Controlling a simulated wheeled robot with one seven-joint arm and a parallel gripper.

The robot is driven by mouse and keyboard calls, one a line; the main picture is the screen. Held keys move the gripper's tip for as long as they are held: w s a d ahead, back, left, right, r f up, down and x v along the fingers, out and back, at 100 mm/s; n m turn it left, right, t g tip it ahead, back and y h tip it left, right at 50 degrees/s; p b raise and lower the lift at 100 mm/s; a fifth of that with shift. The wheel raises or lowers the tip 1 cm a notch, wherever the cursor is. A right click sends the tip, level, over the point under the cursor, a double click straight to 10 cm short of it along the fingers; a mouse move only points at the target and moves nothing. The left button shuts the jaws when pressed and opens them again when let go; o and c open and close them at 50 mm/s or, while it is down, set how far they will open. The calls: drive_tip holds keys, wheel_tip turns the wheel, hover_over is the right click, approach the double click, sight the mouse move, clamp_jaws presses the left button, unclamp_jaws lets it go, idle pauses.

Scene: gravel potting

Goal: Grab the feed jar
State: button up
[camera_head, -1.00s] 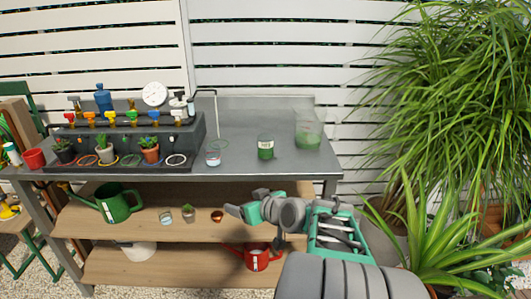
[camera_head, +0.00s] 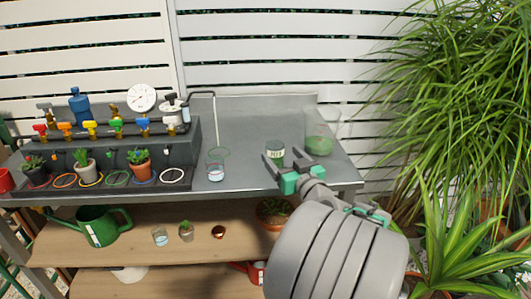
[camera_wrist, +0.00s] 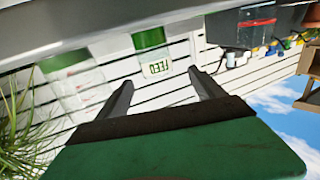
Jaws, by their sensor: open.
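The feed jar (camera_head: 275,151) stands upright on the grey metal bench. It is a clear jar with green contents and a white label. In the wrist view, which is upside down, the jar (camera_wrist: 152,52) shows its FEED label ahead of my fingertips, roughly in line with the gap between them. My gripper (camera_head: 290,164) is open and empty, at the front side of the jar. In the head view its fingers overlap the jar's lower part. I cannot tell if either finger touches it. The wrist view shows both fingers (camera_wrist: 160,80) spread with nothing held.
A larger clear vessel with green contents (camera_head: 319,146) stands close right of the jar. A small glass cup (camera_head: 215,173) is to the left. A dark stand with valves and potted plants (camera_head: 140,160) fills the left of the bench. Lower shelves hold a green watering can (camera_head: 97,226).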

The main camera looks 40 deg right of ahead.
sight(275, 141)
drive_tip(key=x, duration=0.7)
drive_tip(key=shift+s+d+f, duration=0.1)
drive_tip(key=shift+d, duration=0.2)
drive_tip(key=c, duration=1.6)
drive_tip(key=shift+c, duration=0.4)
drive_tip(key=shift+r, duration=0.75)
drive_tip(key=s+a+r+p, duration=0.2)
drive_tip(key=s+a+r, duration=0.1)
drive_tip(key=s+r, duration=0.8)
drive_tip(key=shift+s+r, duration=0.3)
drive_tip(key=shift+s, duration=1.05)
